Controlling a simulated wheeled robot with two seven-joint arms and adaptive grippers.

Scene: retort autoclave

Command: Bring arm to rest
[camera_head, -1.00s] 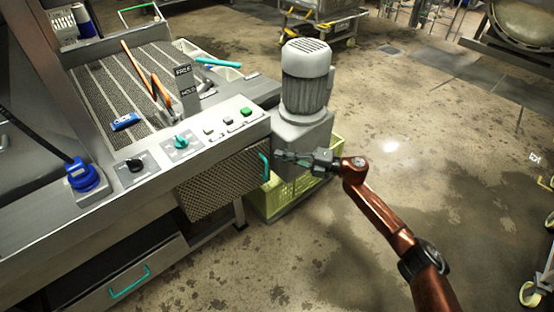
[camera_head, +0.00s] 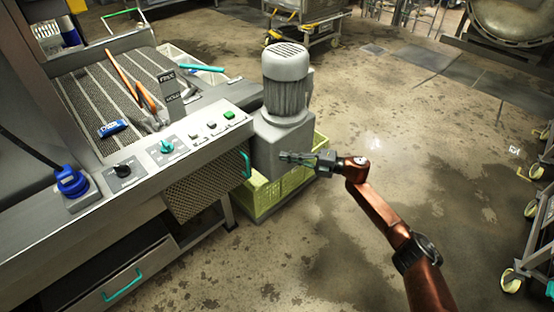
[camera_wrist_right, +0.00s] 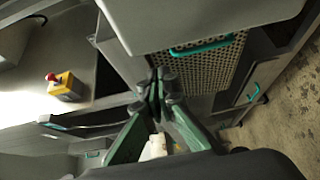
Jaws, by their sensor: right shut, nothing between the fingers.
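My right gripper (camera_head: 300,158) is shut and empty. In the head view it is in front of the grey motor housing (camera_head: 283,135), pointing left toward the workbench, with my copper-coloured arm behind it. In the right wrist view its green fingers (camera_wrist_right: 160,88) are closed together before the perforated panel (camera_wrist_right: 208,68). I cannot tell from the head view whether it touches the motor housing. My left gripper is not in view.
The workbench has a control panel (camera_head: 183,143) with knobs and buttons, and tools on a ribbed mat. A wheeled cart (camera_head: 541,222) is at the right edge. The floor (camera_head: 440,130) between is open.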

